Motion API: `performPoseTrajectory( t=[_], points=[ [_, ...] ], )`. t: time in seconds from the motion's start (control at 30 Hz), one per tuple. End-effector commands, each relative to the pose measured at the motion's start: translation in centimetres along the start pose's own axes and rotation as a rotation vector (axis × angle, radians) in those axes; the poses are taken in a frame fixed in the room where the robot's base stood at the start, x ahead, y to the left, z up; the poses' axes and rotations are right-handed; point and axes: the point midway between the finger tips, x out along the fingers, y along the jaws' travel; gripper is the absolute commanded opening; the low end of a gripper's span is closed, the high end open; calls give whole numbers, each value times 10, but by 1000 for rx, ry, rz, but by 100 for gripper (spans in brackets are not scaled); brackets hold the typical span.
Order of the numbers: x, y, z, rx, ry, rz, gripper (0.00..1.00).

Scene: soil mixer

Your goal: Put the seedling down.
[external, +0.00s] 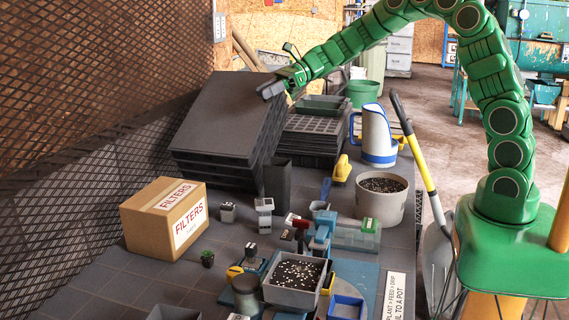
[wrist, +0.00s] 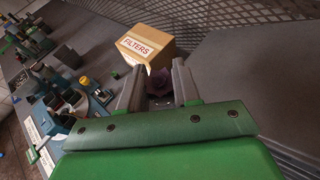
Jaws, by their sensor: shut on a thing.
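My gripper (external: 272,88) is raised at the right edge of the stack of dark trays in the external view. In the wrist view my gripper (wrist: 158,78) has its two fingers on either side of a dark, purplish seedling (wrist: 158,83), and it is shut on it. The seedling's details are too dim to tell, and I cannot make it out in the external view.
The filters box (external: 165,218) stands at the left. Dark stacked trays (external: 225,115) fill the back. A soil-filled grey bin (external: 295,292), a bucket (external: 382,205) and a jug (external: 377,140) crowd the right. Bare table (external: 110,285) shows at the front left.

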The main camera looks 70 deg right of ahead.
Motion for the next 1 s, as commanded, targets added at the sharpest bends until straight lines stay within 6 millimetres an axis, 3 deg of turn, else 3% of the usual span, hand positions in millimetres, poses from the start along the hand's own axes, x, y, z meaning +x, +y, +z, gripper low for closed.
performPoseTrajectory(
  t=[0.37, 0.7, 1.0],
  points=[
    [98, 50, 36, -63, 4, 150, 0],
    [178, 114, 68, -121, 6, 285, 0],
    [222, 159, 85, -155, 7, 366, 0]
  ],
)
